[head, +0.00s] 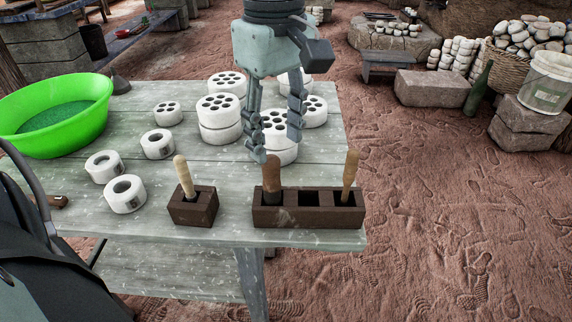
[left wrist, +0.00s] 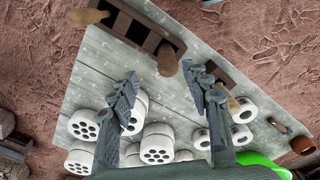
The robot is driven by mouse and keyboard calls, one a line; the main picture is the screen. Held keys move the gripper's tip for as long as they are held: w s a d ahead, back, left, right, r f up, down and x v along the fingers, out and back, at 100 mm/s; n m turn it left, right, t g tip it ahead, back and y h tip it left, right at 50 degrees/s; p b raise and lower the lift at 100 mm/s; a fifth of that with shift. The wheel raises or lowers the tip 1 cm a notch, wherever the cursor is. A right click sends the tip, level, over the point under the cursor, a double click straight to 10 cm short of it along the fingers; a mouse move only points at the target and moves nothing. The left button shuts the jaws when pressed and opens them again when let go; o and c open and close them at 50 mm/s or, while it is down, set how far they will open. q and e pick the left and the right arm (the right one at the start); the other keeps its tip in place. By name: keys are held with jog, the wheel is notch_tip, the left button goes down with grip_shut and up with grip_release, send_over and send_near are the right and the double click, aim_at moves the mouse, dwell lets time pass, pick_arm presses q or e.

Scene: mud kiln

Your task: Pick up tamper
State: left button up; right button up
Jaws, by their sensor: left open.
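Several wooden-handled tools stand in dark brown holders at the table's front. A darker brown handle (head: 271,174) stands in the left slot of the long holder (head: 310,218), and a lighter handle (head: 350,170) in its right slot. Another light handle (head: 185,176) stands in a single block (head: 194,209). Their lower ends are hidden, so I cannot tell which is the tamper. My left gripper (head: 276,146) is open and empty, fingers down, just behind and above the darker handle. In the left wrist view, that handle (left wrist: 167,60) shows between the fingertips, apart from them.
White perforated discs (head: 219,108) are under and behind the gripper. White rings (head: 125,194) lie on the left of the table (head: 235,170). A green basin (head: 85,88) sits at the far left. The long holder's middle slot is empty.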

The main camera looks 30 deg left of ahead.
aim_at(271, 158)
pick_arm(q)
jog(key=f, duration=0.4)
jog(key=s+f, duration=0.1)
jog(key=f, duration=0.2)
jog(key=shift+a, duration=0.25)
jog(key=shift+r, duration=0.1)
grip_shut()
